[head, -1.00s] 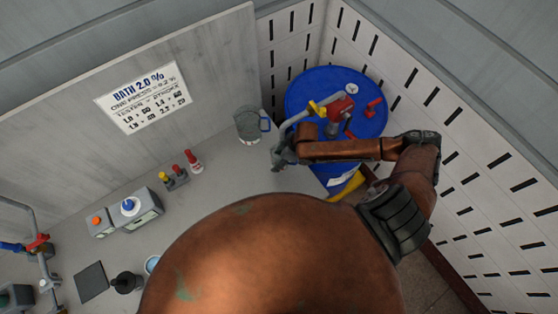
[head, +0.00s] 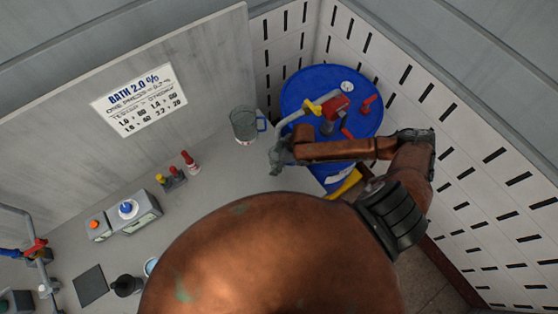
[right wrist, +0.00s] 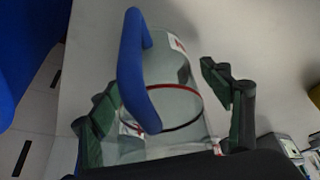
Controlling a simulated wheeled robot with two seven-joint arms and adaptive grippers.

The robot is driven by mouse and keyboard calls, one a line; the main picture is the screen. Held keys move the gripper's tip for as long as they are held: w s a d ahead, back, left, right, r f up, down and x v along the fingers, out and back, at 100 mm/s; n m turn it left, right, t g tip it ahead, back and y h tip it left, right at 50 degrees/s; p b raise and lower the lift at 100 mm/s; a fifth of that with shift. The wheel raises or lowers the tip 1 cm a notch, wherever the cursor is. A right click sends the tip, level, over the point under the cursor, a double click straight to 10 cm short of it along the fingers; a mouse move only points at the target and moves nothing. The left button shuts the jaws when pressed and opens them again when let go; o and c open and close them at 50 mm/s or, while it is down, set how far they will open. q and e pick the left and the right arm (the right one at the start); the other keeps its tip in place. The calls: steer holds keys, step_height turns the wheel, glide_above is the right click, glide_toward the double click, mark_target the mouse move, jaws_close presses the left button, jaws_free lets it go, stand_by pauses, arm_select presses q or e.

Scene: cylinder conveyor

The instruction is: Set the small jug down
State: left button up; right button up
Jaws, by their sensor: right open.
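The small jug (head: 243,125) is clear with a blue handle and stands on the grey bench near the back wall panel. In the right wrist view the jug (right wrist: 180,80) fills the middle, its blue handle toward the camera, with a red line around its body. My right gripper (head: 277,158) is just right of the jug in the head view, with a small gap between them. In the wrist view its green-grey fingers (right wrist: 165,95) are spread, one on each side of the jug in the picture. My left gripper is not seen.
A blue drum (head: 310,90) with a red-and-yellow pump stands right of the bench. Small red and yellow items (head: 190,162), a grey box with a blue knob (head: 133,212) and a dark square pad (head: 90,286) lie left.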

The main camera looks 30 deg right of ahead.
steer(key=v, duration=0.3)
steer(key=shift+r, duration=0.1)
steer(key=s+d+b, duration=0.1)
steer(key=s+d, duration=0.1)
steer(key=s+d+b, duration=0.1)
steer(key=s+d, duration=0.1)
steer(key=d, duration=0.1)
steer(key=s+d, duration=0.3)
steer(key=shift+b, duration=0.4)
steer(key=shift+s+d, duration=0.4)
steer(key=shift+d, duration=0.15)
